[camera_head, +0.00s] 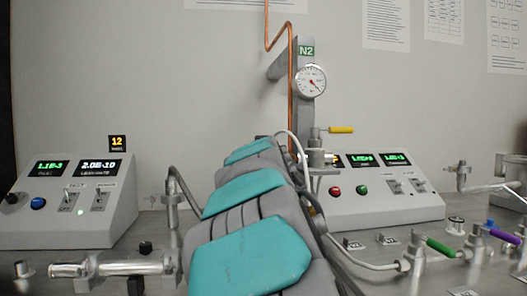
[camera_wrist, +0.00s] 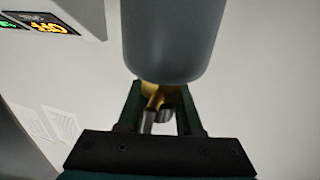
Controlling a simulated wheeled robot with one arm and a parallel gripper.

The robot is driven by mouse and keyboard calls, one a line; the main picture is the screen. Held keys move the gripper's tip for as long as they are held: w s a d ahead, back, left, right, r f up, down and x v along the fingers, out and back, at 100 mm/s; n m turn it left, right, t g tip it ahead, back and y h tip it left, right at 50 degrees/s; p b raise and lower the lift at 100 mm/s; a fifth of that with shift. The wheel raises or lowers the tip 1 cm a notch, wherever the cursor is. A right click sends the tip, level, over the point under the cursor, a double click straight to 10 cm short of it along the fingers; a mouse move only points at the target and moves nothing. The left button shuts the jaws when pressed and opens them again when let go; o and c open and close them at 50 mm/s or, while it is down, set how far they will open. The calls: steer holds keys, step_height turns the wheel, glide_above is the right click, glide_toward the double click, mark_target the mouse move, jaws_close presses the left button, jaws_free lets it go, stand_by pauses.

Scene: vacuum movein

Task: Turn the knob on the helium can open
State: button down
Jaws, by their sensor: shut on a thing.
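The helium can (camera_wrist: 172,38) is a grey cylinder at the top of the wrist view, its rounded end toward my gripper. A brass valve with its knob (camera_wrist: 152,92) sits at that end. My gripper (camera_wrist: 160,90) has its dark fingers on both sides of the brass part and is shut on it. The exact contact and how far the knob is turned cannot be made out. In the head view my grey and teal arm fills the middle and hides my gripper; the can does not show there.
A control box (camera_head: 75,205) stands at the left and another (camera_head: 385,190) at the right. A pressure gauge (camera_head: 310,81) and copper pipe (camera_head: 290,100) rise behind my arm. Valves with green (camera_head: 440,246) and purple (camera_head: 505,235) handles crowd the right bench.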

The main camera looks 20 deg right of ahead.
steer(key=shift+s+d+r+m+g+h+b, duration=0.1)
steer(key=shift+s+d+m+g+h+b, duration=0.1)
steer(key=shift+m+g+h, duration=0.65)
steer(key=shift+s+d+f+m+g+h+b, duration=0.15)
steer(key=shift+m+g+h, duration=0.35)
steer(key=shift+h, duration=0.5)
steer(key=shift+s+d+r+m+g+h+b, duration=0.1)
steer(key=shift+d+r+m+g+h, duration=0.1)
steer(key=shift+m+g+h, duration=0.55)
steer(key=shift+w, duration=0.1)
steer(key=c, duration=0.6)
jaws_free()
steer(key=shift+a, duration=0.1)
steer(key=b+v, duration=0.1)
steer(key=v, duration=0.6)
steer(key=shift+s+a+f, duration=0.25)
steer(key=shift+f, duration=0.05)
